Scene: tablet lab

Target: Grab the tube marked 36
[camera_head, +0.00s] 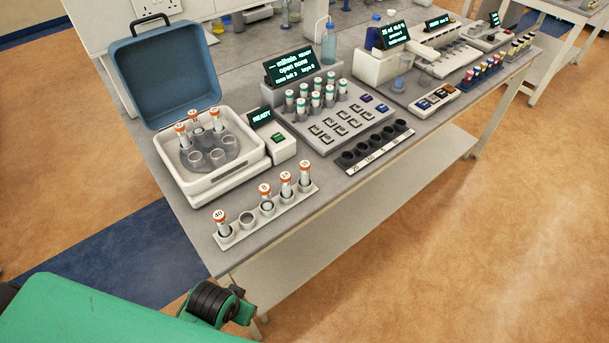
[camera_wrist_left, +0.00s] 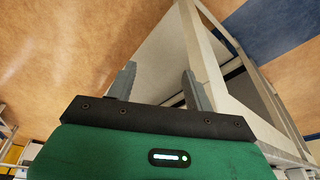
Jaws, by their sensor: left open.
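Orange-capped tubes with white number tops stand in a white rack (camera_head: 272,220) at the table's near edge. The front tube (camera_head: 222,225) reads 40 and the one beyond the empty hole (camera_head: 247,219) reads 8. The far-end tube (camera_head: 304,180) seems to start with 3, but its second digit is too small to read. More orange-capped tubes (camera_head: 198,134) sit in the open centrifuge (camera_head: 217,188); their numbers are unclear. My left gripper (camera_wrist_left: 158,88) is open and empty in the left wrist view, below and in front of the table edge. My right gripper is out of view.
The blue centrifuge lid (camera_head: 165,72) stands open. Right of it are a READY display box (camera_head: 284,148) and a grey station (camera_head: 340,118) with green-capped tubes and dark wells. The table's front edge and leg (camera_wrist_left: 205,55) lie close to my left gripper.

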